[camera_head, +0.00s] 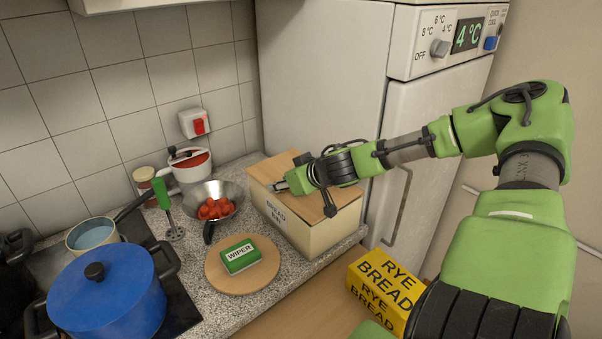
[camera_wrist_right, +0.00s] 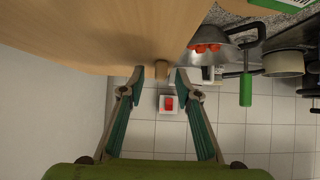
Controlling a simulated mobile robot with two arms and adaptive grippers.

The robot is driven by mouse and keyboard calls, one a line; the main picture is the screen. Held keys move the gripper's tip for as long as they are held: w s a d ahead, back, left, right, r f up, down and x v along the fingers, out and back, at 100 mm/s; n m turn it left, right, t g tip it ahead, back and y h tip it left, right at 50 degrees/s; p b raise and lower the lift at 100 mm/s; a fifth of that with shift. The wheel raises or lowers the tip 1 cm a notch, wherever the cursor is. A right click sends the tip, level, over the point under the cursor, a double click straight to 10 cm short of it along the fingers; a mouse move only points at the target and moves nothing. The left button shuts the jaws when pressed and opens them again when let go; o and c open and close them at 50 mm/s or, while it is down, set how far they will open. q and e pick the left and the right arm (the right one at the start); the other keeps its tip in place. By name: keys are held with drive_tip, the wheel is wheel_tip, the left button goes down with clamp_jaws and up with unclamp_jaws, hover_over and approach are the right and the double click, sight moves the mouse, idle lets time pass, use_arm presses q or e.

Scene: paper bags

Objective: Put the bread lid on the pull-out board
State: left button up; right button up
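The bread lid (camera_head: 302,207) is a flat wooden board lying on top of the cream bread bin (camera_head: 310,236) at the counter's right end. My right gripper (camera_head: 287,174) is over the lid. In the right wrist view its fingers (camera_wrist_right: 160,76) are open, one on each side of the knob, with a gap visible on both sides. The pull-out board (camera_head: 295,318) is the pale wooden surface at the bottom of the head view. My left gripper is not in view.
A yellow rye bread pack (camera_head: 384,285) stands on the right of the pull-out board; bare wood lies left of it. The fridge (camera_head: 325,85) stands behind.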

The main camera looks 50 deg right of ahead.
clamp_jaws()
drive_tip(key=shift+w+r, duration=0.1)
drive_tip(key=shift+r, duration=0.05)
